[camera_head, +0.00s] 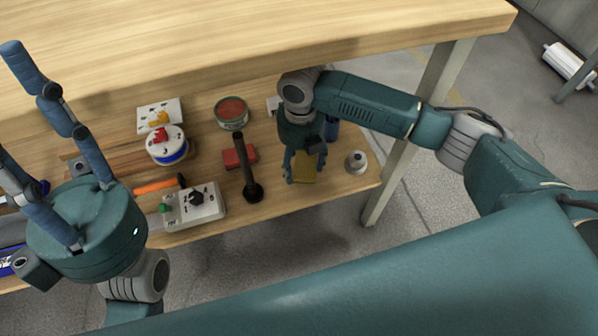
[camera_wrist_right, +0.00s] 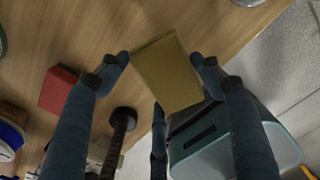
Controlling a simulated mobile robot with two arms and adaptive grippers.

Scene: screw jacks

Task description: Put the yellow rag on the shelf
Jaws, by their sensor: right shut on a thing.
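The yellow rag (camera_head: 304,167) is a folded, block-like piece over the front right part of the lower wooden shelf (camera_head: 330,190). My right gripper (camera_head: 305,170) reaches down to it and is shut on it. In the right wrist view the rag (camera_wrist_right: 168,75) lies between the fingers (camera_wrist_right: 160,68), over the wood surface. Whether the rag touches the shelf I cannot tell. My left gripper (camera_head: 50,145) is at the far left with its fingers spread, open and empty.
The tabletop (camera_head: 200,40) overhangs the shelf. Left of the rag are a black-handled tool (camera_head: 246,170), a red block (camera_head: 238,156), a round tin (camera_head: 231,113) and a grey switch box (camera_head: 195,206). A small grey round object (camera_head: 356,162) and the table leg (camera_head: 390,180) are right.

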